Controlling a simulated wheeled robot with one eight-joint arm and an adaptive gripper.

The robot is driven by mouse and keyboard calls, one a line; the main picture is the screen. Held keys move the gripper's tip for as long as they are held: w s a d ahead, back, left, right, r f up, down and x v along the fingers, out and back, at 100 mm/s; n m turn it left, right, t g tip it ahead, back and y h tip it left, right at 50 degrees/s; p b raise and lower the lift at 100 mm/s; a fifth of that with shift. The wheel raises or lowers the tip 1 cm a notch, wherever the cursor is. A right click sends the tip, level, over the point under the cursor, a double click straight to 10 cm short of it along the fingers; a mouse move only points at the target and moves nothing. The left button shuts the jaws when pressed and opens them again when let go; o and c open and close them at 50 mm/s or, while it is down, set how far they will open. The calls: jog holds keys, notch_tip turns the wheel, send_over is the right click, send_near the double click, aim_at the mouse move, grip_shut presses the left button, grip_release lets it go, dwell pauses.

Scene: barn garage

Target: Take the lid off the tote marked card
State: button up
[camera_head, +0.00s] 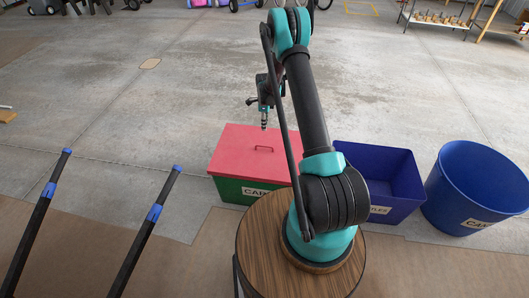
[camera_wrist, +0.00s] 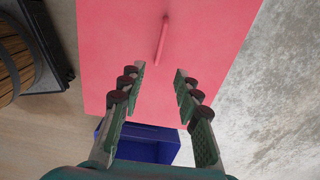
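The tote marked card (camera_head: 232,191) is green, and its label is partly hidden by my arm. A flat red lid (camera_head: 235,143) covers its top. The lid has a thin handle (camera_head: 264,148) on top. In the wrist view the lid (camera_wrist: 115,45) fills much of the picture, with the handle (camera_wrist: 162,40) ahead of and between my fingertips. My gripper (camera_head: 264,125) hangs above the lid, pointing down. In the wrist view my gripper (camera_wrist: 159,72) is open, with nothing between its fingers. It looks apart from the handle.
An open blue tote (camera_head: 400,180) stands right of the card tote, partly behind my arm. A round blue bin (camera_head: 470,190) stands farther right. A shelf (camera_head: 435,20) stands at the back right.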

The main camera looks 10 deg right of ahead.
aim_at(264, 150)
notch_tip(264, 150, down, 17)
jog(key=shift+w+f, duration=0.1)
jog(key=shift+f, duration=0.1)
dwell(0.6)
grip_shut()
dwell(0.4)
